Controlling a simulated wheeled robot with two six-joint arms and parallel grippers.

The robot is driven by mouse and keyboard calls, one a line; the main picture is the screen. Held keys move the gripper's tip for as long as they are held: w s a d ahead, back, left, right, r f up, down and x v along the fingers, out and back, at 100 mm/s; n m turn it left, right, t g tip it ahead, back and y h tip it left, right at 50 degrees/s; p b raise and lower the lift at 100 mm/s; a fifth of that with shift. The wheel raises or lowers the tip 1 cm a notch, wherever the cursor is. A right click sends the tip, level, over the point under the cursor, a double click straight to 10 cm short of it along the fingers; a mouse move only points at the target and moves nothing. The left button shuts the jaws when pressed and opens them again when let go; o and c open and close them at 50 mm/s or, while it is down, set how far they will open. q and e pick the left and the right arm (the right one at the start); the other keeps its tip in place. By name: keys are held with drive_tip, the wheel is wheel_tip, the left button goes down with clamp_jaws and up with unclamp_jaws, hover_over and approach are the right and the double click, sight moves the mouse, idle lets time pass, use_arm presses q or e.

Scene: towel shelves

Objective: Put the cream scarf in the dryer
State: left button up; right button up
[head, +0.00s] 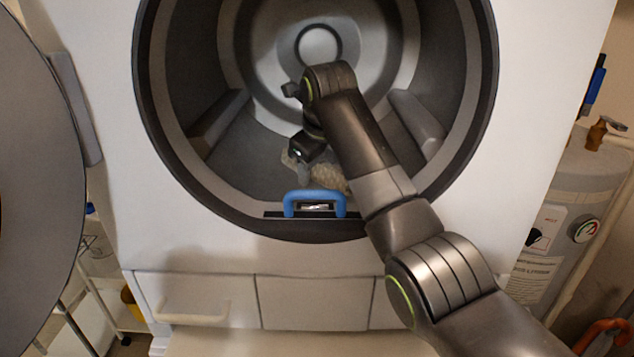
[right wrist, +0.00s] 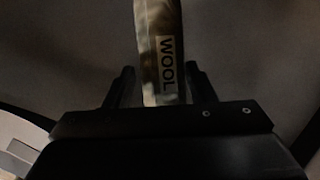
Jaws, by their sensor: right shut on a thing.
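The dryer (head: 205,255) stands in front of me with its round door (head: 35,200) swung open to the left. My right arm reaches through the opening, and my right gripper (head: 304,168) is inside the drum (head: 240,165), low down. It is shut on the cream scarf (head: 328,180), a small pale bundle partly hidden by my arm and gripper. In the right wrist view, the scarf (right wrist: 161,45) is a narrow strip with a "WOOL" label between the fingers (right wrist: 158,90). I cannot tell whether it touches the drum floor. My left gripper is not in view.
A blue-framed latch or handle (head: 315,197) sits at the lower rim of the opening, close to the scarf. Raised paddles (head: 415,120) line the drum. A grey tank with a gauge (head: 575,210) stands at the right. A white trolley (head: 115,290) is at the lower left.

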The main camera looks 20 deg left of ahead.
sight(317, 184)
wheel_tip(317, 184, down, 4)
drive_tip(key=shift+r+p, duration=0.1)
drive_tip(key=shift+p, duration=0.3)
drive_tip(key=shift+f, duration=0.35)
drive_tip(key=o, duration=1.1)
drive_tip(key=shift+r, duration=0.1)
